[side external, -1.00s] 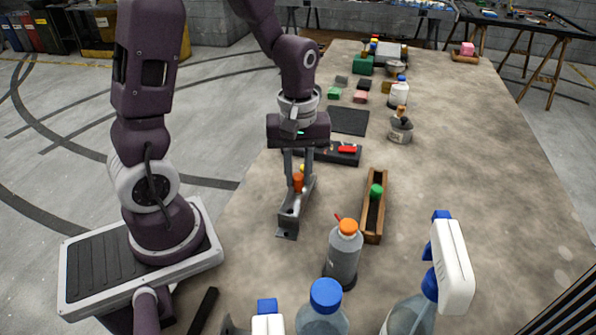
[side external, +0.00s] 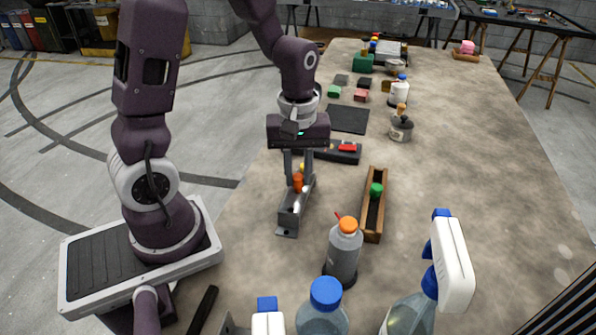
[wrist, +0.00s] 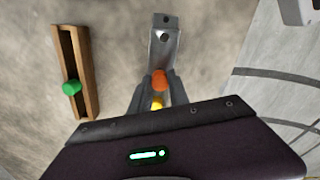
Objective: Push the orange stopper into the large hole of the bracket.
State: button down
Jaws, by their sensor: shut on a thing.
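The orange stopper (side external: 298,182) is between the fingers of my gripper (side external: 299,180), low over the grey metal bracket (side external: 289,215). In the wrist view the orange stopper (wrist: 159,80) sits between the fingertips (wrist: 158,85) at the near part of the bracket (wrist: 164,45). My gripper is shut on it. A yellow piece (wrist: 157,103) shows just behind the stopper, also between the fingers in that view. The large hole is hidden, so I cannot tell how deep the stopper sits. A small hole shows at the bracket's free end.
A wooden trough (side external: 373,225) with a green stopper (side external: 376,190) lies right of the bracket. A dark tray (side external: 335,152) with a red piece is just behind my gripper. A grey bottle with an orange cap (side external: 344,255) stands in front. Bare table lies between trough and bracket.

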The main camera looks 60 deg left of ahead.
jog(key=shift+f, duration=0.45)
dwell(0.6)
jog(key=c, duration=0.7)
grip_release()
